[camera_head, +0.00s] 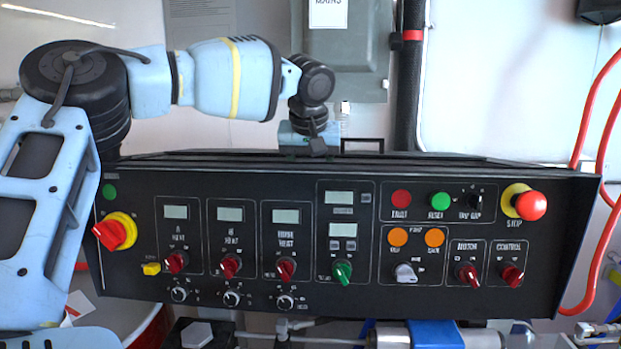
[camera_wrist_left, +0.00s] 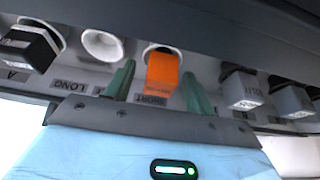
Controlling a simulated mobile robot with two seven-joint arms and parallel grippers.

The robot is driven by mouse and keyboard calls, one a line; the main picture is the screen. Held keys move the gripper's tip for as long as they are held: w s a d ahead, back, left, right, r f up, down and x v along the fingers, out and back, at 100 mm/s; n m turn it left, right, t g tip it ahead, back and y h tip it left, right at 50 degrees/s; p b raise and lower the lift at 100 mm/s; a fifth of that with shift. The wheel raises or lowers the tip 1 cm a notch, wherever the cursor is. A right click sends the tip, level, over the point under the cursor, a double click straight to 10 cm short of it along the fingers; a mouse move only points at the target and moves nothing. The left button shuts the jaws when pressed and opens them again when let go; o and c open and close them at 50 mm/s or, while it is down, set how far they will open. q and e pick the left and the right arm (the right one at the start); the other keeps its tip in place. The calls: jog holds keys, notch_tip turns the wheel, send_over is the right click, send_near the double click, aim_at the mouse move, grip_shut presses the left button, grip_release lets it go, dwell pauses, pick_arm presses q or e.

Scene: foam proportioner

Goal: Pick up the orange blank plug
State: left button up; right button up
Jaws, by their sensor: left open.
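The orange blank plug (camera_wrist_left: 162,72) shows in the left wrist view, at a round socket above a label reading SHORT. My left gripper (camera_wrist_left: 158,75) is open, with one green finger on each side of the plug. Whether either finger touches it, I cannot tell. In the head view my left arm reaches over the top of the black control panel (camera_head: 450,292). The fingers and the plug are hidden there behind the panel. My right gripper is in neither view.
An empty white round socket (camera_wrist_left: 102,44) sits left of the plug, above a LONG label. A black connector (camera_wrist_left: 30,45) is further left, and grey connectors (camera_wrist_left: 243,88) are to the right. Behind the panel stand a grey box (camera_head: 350,60) and a dark vertical pipe (camera_head: 407,90).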

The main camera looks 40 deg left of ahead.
pick_arm(q)
jog(key=shift+c, duration=0.4)
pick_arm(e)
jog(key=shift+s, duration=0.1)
pick_arm(q)
jog(key=c, duration=1)
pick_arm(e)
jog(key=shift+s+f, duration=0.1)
pick_arm(q)
notch_tip(320, 180, up, 10)
jog(key=shift+r, duration=0.1)
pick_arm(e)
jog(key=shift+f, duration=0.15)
